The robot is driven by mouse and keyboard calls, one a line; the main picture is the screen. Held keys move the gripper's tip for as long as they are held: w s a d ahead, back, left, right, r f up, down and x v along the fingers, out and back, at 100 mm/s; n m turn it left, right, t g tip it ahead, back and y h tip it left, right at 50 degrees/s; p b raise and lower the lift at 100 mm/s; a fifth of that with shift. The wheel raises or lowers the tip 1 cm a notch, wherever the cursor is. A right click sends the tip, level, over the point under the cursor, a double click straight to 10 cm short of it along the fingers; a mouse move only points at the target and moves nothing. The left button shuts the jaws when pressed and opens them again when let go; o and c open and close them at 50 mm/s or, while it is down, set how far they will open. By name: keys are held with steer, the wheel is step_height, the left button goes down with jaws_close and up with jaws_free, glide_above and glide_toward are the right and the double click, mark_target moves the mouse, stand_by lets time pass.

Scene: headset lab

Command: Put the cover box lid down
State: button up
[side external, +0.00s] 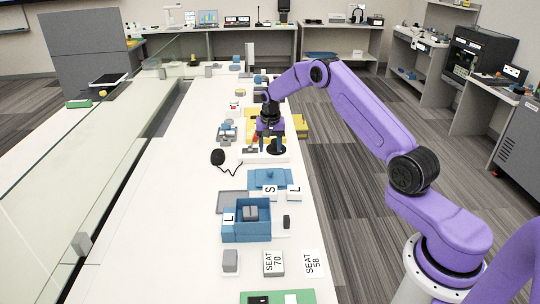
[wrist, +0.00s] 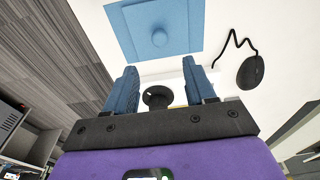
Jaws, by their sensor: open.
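The blue lid (side external: 268,178), a flat square with a round knob, lies on the white table behind the open blue box (side external: 247,233). In the wrist view the lid (wrist: 135,28) shows whole at the top, with its knob facing the camera. The box has a grey block (side external: 250,212) inside. My gripper (side external: 270,148) is farther back along the table than the lid, above a white base with a black round part. In the wrist view my gripper (wrist: 160,82) is open, its blue fingers apart and nothing held. The lid is beyond the fingertips, not between them.
A black rounded device (side external: 218,157) with a cable lies left of my gripper. A grey tray (side external: 232,200) lies beside the box. The table's left strip is clear.

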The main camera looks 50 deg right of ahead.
steer(key=s+a+r+n, duration=0.4)
steer(key=a+r, duration=0.4)
steer(key=a, duration=0.4)
steer(key=s+a+r+n+y, duration=0.1)
steer(key=s+a+r+n, duration=0.5)
steer(key=s+a, duration=0.6)
steer(key=s+a+r+n, duration=0.1)
steer(key=s+a+n, duration=0.15)
steer(key=s, duration=0.45)
steer(key=s+a+r+n, duration=0.1)
steer(key=s+r+n, duration=0.15)
steer(key=s, duration=0.55)
steer(key=s+d+n, duration=0.2)
steer(key=s+n, duration=0.1)
steer(key=s, duration=0.5)
steer(key=s+d+f+n, duration=0.1)
steer(key=s+d+n, duration=0.1)
steer(key=s, duration=0.5)
steer(key=shift+s+d+f+n+g, duration=0.25)
steer(key=shift+s+n+g, duration=0.15)
steer(key=shift+n, duration=0.4)
